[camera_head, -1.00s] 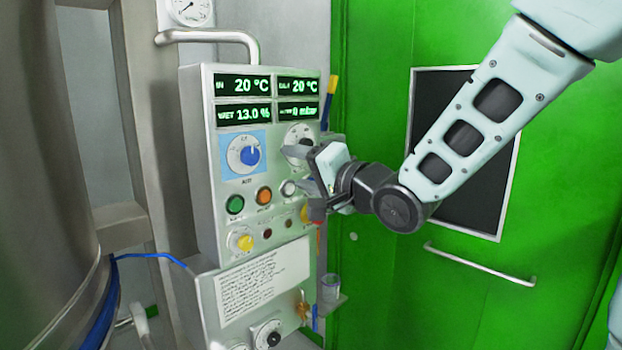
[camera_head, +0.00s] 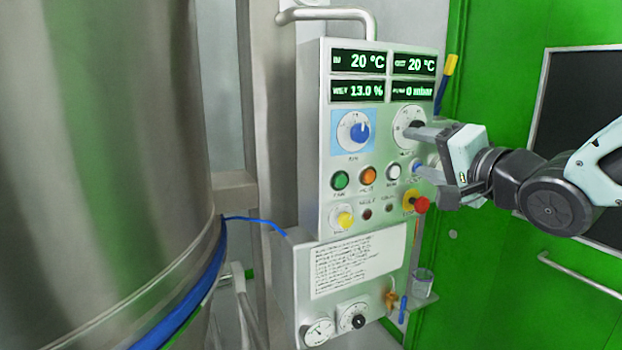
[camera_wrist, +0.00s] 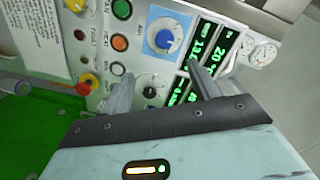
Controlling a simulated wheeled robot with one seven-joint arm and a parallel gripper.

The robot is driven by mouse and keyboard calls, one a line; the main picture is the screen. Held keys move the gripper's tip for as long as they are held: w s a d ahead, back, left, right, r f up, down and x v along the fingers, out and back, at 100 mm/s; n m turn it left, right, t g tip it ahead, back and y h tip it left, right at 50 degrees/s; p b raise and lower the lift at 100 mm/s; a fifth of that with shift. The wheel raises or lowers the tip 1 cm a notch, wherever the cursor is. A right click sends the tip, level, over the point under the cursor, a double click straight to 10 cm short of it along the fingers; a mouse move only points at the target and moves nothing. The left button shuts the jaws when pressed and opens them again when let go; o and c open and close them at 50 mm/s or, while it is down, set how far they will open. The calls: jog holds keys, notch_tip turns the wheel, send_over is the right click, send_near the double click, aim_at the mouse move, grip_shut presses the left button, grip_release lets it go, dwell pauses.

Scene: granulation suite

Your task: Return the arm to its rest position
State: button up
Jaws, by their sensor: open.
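My gripper (camera_head: 428,155) is open and empty in the head view. It is in front of the right side of the control panel (camera_head: 313,200), with its fingers toward the panel face. In the wrist view my gripper's two fingers (camera_wrist: 162,88) stand wide apart, with a dial with a black knob (camera_wrist: 151,88) visible between them. The same dial shows just above the upper finger in the head view (camera_head: 409,122). I cannot tell whether a fingertip touches the panel. My arm comes in from the right.
A large steel vessel (camera_head: 100,150) fills the left. The panel carries a blue knob (camera_head: 359,132), a red emergency button (camera_head: 421,205) and lit displays. A green door (camera_head: 480,280) with a dark window and a handle (camera_head: 580,276) is at the right. A small cup (camera_head: 422,284) sits low beside the panel.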

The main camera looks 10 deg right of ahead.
jog(key=s+a+f+n+g+h, duration=0.1)
jog(key=s+a+f+n+g, duration=0.35)
jog(key=f, duration=0.35)
jog(key=s+a+f+n+g+h, duration=0.1)
jog(key=s+a+f+n+g, duration=0.35)
jog(key=f, duration=0.35)
jog(key=s+a+f+n+g+h, duration=0.1)
jog(key=s+f+n+g, duration=0.1)
jog(key=s, duration=0.6)
jog(key=s+a+f+n+g+h, duration=0.1)
jog(key=s+f+n+g, duration=0.2)
jog(key=s, duration=0.6)
jog(key=n+g, duration=0.2)
jog(key=shift+a+f+n+g+h, duration=0.25)
jog(key=shift+f+n+g+h, duration=0.05)
jog(key=shift+g+h, duration=0.1)
jog(key=shift+c, duration=0.3)
